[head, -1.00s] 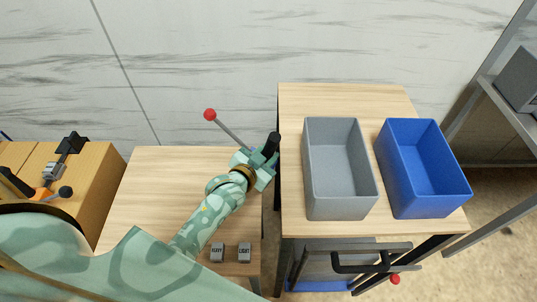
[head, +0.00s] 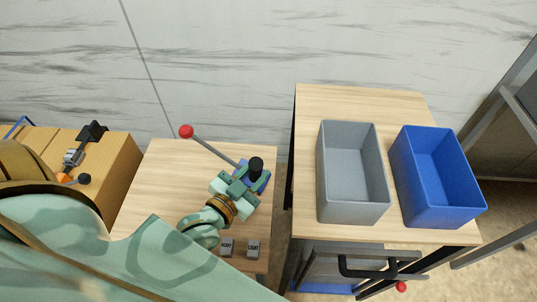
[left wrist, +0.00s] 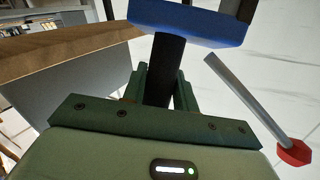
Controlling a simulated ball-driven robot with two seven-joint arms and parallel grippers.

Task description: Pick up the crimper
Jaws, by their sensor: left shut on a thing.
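The crimper (head: 214,151) has a blue body, a black handle and a long grey lever with a red knob. My left gripper (head: 243,182) is shut on it, above the right part of the small wooden table (head: 165,180). In the left wrist view, the black handle (left wrist: 168,70) stands between the fingers of my left gripper (left wrist: 160,88). The blue body (left wrist: 188,22) lies beyond the fingertips, and the lever sticks out to the right. I cannot tell whether the crimper touches the table. My right gripper is not in view.
A grey bin (head: 321,190) and a blue bin (head: 403,180) stand on the wooden cart to the right. Two labelled grey blocks, HEAVY (head: 227,246) and LIGHT (head: 253,248), sit at the table's front. A wooden desk (head: 120,165) with small items stands at the left.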

